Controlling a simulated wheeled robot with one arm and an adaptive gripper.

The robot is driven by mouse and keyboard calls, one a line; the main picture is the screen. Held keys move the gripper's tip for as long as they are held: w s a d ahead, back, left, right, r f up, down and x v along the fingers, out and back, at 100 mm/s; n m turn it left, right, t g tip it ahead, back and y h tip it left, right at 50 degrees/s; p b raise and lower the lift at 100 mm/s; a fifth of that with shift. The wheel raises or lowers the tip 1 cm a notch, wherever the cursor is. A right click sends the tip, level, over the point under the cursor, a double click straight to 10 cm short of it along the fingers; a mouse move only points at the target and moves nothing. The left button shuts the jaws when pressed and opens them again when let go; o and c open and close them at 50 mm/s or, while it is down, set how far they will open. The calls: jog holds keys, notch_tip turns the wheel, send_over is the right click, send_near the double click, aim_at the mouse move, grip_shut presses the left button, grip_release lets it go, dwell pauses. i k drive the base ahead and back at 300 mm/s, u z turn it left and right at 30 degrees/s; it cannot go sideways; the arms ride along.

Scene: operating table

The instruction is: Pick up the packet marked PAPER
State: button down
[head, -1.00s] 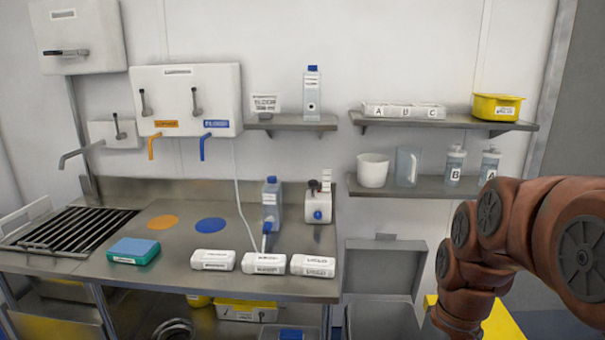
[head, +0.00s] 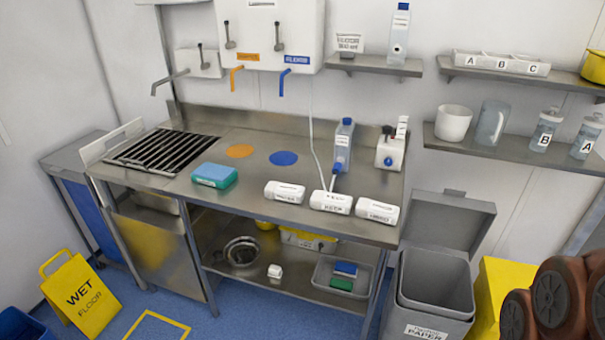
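Three white packets lie in a row along the front right of the steel worktop: a left packet (head: 285,192), a middle packet (head: 331,202) and a right packet (head: 377,213). Each has dark print, too small and blurred for me to tell which one is marked PAPER. The word PAPER reads clearly on the label of a grey open bin (head: 429,308) below right of the worktop. My gripper is out of view; only brown links of my arm show at the lower right.
A blue-green sponge (head: 214,175) lies left of the packets. A blue-capped bottle (head: 343,146) and a white dispenser (head: 390,152) stand behind them. A yellow wet-floor sign (head: 82,297) stands at lower left. Shelves (head: 505,155) hold jugs and bottles at right.

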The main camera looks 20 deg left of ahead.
aim_at(275, 190)
jog(key=u, duration=0.9)
jog(key=i, duration=1)
jog(key=u, duration=1.4)
